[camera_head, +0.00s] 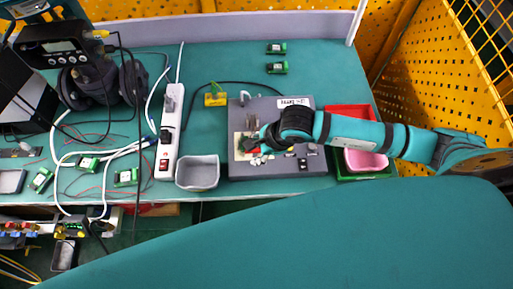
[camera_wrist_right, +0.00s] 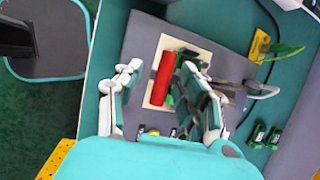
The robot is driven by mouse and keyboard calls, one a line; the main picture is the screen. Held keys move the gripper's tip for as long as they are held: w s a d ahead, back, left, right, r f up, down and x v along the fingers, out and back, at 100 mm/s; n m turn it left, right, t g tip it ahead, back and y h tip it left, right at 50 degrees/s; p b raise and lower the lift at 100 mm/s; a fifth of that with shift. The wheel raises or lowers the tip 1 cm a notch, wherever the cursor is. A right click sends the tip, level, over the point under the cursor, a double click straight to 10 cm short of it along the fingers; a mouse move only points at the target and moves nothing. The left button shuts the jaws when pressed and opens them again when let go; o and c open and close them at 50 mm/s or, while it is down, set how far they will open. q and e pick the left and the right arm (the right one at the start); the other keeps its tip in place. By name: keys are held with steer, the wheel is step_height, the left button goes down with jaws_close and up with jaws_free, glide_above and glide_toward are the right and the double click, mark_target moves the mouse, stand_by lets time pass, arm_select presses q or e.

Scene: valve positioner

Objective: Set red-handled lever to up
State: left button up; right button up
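The red-handled lever (camera_wrist_right: 163,80) shows in the wrist view as a red bar over a pale square plate (camera_wrist_right: 157,102) on the grey panel (camera_wrist_right: 143,37). My right gripper (camera_wrist_right: 160,68) is open, with one finger on each side of the red handle. The handle lies closer to the right-hand finger in that view; I cannot tell whether they touch. In the head view the right gripper (camera_head: 257,142) is over the panel (camera_head: 235,168) and hides most of the lever. Only a bit of red shows there. My left gripper is not in view.
A white power strip (camera_head: 169,140) and a grey bin (camera_head: 198,172) stand left of the panel. A red bin (camera_head: 348,110) and a pink bowl (camera_head: 365,161) are to its right. A yellow connector (camera_head: 215,99) with a cable sits behind the bin. Loose cables cover the left bench.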

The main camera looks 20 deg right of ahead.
steer(key=shift+c, duration=0.3)
jaws_close()
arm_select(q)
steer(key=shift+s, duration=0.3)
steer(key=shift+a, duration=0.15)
arm_select(e)
steer(key=shift+w+r, duration=0.1)
steer(key=shift+r, duration=0.05)
